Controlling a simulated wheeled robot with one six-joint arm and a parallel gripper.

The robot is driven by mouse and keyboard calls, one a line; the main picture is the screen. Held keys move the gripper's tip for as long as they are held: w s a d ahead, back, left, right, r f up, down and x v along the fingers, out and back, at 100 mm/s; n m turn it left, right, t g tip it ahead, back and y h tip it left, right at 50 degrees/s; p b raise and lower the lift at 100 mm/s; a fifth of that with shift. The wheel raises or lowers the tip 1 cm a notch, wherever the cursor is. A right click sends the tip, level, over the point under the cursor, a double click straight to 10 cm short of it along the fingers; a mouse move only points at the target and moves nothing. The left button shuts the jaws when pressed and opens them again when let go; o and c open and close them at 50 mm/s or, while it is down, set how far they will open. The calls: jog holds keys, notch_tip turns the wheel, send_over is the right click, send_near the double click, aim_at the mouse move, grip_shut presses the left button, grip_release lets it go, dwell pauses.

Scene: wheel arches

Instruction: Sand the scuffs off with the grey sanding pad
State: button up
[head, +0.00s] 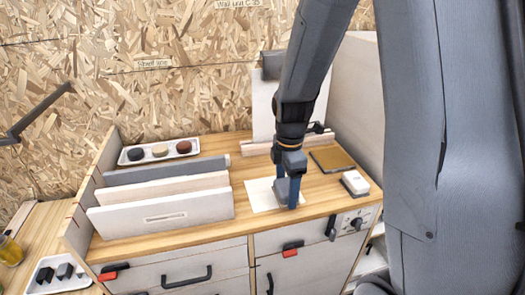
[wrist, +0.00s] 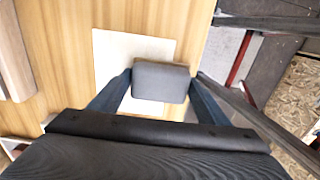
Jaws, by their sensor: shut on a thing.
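The grey sanding pad (head: 281,190) is between the two blue fingers of my gripper (head: 289,193), which is shut on it. The pad is over a pale flat sheet (head: 259,199) on the wooden worktop. The sheet also shows in the wrist view (wrist: 118,58). I cannot tell whether the pad touches the sheet. Scuffs are not clearly visible; the pad and gripper hide part of the sheet.
Upright panels (head: 160,216) stand left of the sheet. A brown square sheet (head: 331,159) and a white-topped block (head: 355,183) are on the right. A tall pale board (head: 263,112) stands at the back.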

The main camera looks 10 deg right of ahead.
jog(key=shift+s+d+r+p, duration=0.1)
jog(key=shift+s+r+p, duration=0.15)
jog(key=shift+r, duration=0.4)
jog(key=shift+w+r+p, duration=0.15)
jog(key=shift+r+p, duration=1.85)
jog(key=shift+r, duration=0.3)
